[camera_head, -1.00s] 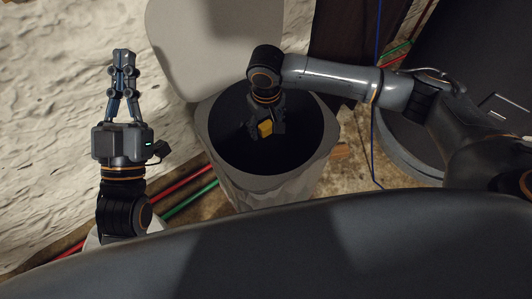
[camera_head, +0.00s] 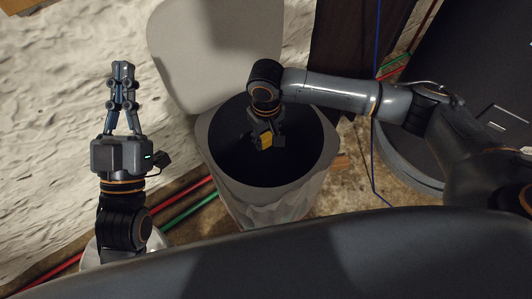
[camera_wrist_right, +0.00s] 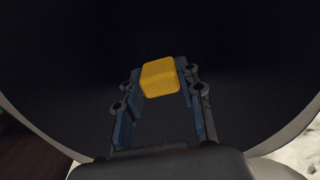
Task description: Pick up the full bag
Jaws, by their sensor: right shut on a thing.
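A light grey bin (camera_head: 216,172) stands open in the head view, with a dark interior (camera_head: 225,145) that looks like a black bag or liner; I cannot tell which. A yellow block-like piece (camera_head: 265,141) sits over the middle of the opening. My right gripper (camera_head: 264,139) points down into the bin mouth and is shut on the yellow piece. In the right wrist view the yellow piece (camera_wrist_right: 159,77) lies between the fingertips (camera_wrist_right: 160,80), against black. My left gripper (camera_head: 123,68) is empty, its fingers together, left of the bin.
The bin's raised grey lid (camera_head: 205,50) stands behind the opening. A pale rough wall (camera_head: 50,130) is on the left. Red and green pipes (camera_head: 190,207) run along the floor. A blue cable (camera_head: 374,150) hangs right of the bin, near a large dark round container (camera_head: 395,165).

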